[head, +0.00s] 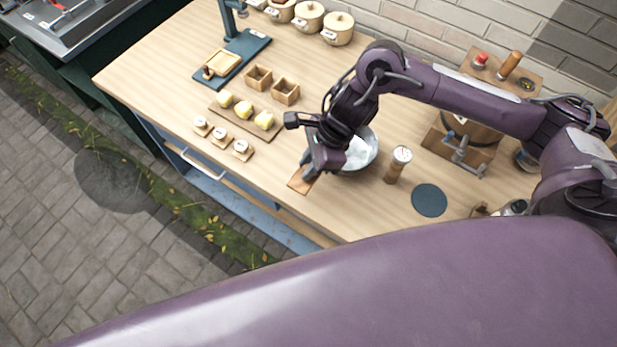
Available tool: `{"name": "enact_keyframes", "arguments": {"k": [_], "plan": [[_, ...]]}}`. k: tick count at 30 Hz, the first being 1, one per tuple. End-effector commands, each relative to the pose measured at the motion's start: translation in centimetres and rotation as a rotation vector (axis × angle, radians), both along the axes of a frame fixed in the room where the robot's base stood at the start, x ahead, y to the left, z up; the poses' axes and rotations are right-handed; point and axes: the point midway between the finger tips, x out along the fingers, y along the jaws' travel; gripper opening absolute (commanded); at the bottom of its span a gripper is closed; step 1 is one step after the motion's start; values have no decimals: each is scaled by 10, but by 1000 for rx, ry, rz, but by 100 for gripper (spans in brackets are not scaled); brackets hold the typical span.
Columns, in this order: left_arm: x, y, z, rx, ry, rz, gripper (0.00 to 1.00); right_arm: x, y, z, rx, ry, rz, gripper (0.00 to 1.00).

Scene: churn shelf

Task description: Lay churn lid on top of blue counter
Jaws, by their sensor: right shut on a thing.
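The blue counter (375,215) has a light wood top and a blue front with a drawer. My right gripper (307,180) is low over its front edge, left of a metal bowl. It is shut on a flat wooden piece (299,181), which seems to be the churn lid; the gripper partly covers it. I cannot tell whether the piece touches the counter top. The wooden churn (475,130), with a metal crank, stands at the right, partly behind my right arm. My left gripper is not in view.
A metal bowl (361,152) is just right of the gripper, then a wooden grinder (397,165) and a dark round mat (429,200). Left are a board with yellow lumps (243,110), small boxes (285,91) and labelled blocks (242,149). Lidded pots (338,29) line the back wall.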

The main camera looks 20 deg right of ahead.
Motion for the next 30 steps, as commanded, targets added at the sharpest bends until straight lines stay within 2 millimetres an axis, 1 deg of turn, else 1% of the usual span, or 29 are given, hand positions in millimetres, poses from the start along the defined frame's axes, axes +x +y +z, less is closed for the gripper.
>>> {"name": "enact_keyframes", "arguments": {"k": [1, 4, 6, 11, 16, 19, 25, 26, 30], "plan": [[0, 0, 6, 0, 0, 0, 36, -1, 0, -10, 1, 8, -3, 0], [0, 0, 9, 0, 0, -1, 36, -1, 0, -29, 0, 4, -2, 0], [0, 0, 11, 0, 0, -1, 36, 0, 1, -37, 2, 2, -1, 0], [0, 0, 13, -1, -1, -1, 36, 0, 0, -50, 1, 2, -1, 0], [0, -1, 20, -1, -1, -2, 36, 0, 1, -74, 1, 2, -1, 0], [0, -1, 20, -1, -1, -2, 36, 0, 0, -81, 1, -1, 0, 0], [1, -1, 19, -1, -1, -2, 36, 0, 0, -83, 1, -1, 1, 0], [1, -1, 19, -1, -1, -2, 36, 0, 0, -83, 1, -1, 1, 22], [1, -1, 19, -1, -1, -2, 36, 0, 0, -83, 1, -1, 1, 40]]}}
